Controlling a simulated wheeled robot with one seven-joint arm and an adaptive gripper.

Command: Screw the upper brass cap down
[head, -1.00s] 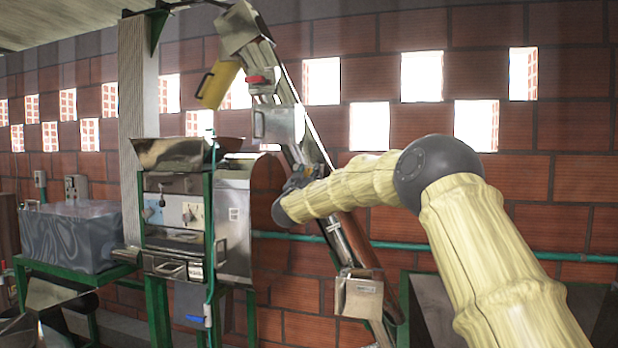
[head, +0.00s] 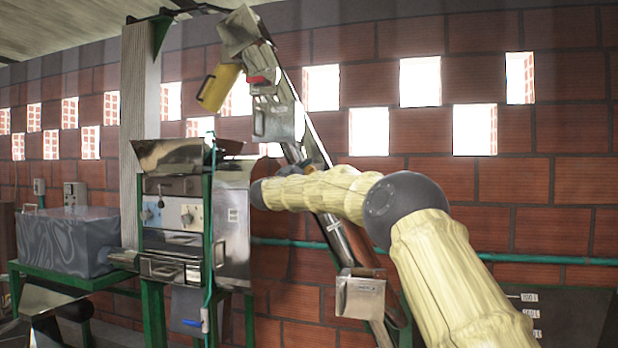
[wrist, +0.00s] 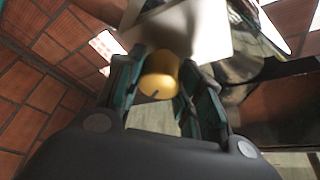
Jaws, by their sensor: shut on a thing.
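A brass-yellow cap (wrist: 158,84) shows in the wrist view between the two dark green fingers of my gripper (wrist: 157,92). The gripper is closed around its sides. A small dark mark shows on the cap's near face. A pale metal housing (wrist: 192,32) lies just behind the cap; whether the cap touches it, I cannot tell. In the head view the inclined elevator (head: 314,146) rises to the upper left. My arm crosses in front of it, and I cannot make out the gripper or the cap there.
A steel machine with dials (head: 190,215) stands left of the elevator on a green frame. A yellow part (head: 220,87) hangs near the elevator's top. A metal box (head: 360,296) sits low on the elevator. A green pipe (head: 520,258) runs along the brick wall.

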